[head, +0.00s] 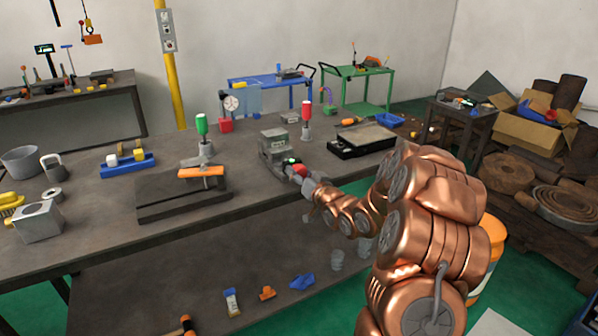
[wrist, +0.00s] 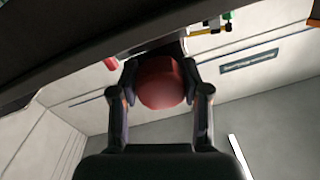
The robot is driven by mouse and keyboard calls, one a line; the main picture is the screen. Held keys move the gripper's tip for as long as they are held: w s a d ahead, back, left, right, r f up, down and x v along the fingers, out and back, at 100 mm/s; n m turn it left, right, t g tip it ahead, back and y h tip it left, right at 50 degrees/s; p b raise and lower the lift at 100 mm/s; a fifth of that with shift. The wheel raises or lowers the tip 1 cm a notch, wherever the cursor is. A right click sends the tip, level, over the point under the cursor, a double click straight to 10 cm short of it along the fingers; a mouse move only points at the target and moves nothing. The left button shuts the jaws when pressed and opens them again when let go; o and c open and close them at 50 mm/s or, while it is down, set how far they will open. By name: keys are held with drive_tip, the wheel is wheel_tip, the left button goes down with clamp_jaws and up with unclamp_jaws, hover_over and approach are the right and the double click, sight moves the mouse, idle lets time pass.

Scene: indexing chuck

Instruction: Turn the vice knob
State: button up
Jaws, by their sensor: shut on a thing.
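The vice (head: 274,146) is a grey metal block on the workbench, near its front edge. Its knob is red and round; in the head view the red knob (head: 299,171) shows at the vice's front, partly covered by my gripper (head: 305,180). In the wrist view the red knob (wrist: 161,83) sits between the two fingers of my gripper (wrist: 160,90), one on each side. My gripper is shut on the knob. Most of the vice is hidden in the wrist view.
A red-handled toggle clamp (head: 306,118) stands just behind and right of the vice. A green-handled clamp (head: 203,130) stands to the left by a dark plate with an orange bar (head: 200,171). A black tray (head: 362,140) lies to the right. Bare bench lies left of the vice.

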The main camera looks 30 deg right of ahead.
sight(301, 175)
drive_tip(key=o, duration=1.1)
drive_tip(key=shift+o, duration=0.2)
drive_tip(key=shift+s+d, duration=0.15)
drive_tip(key=shift+s, duration=3.6)
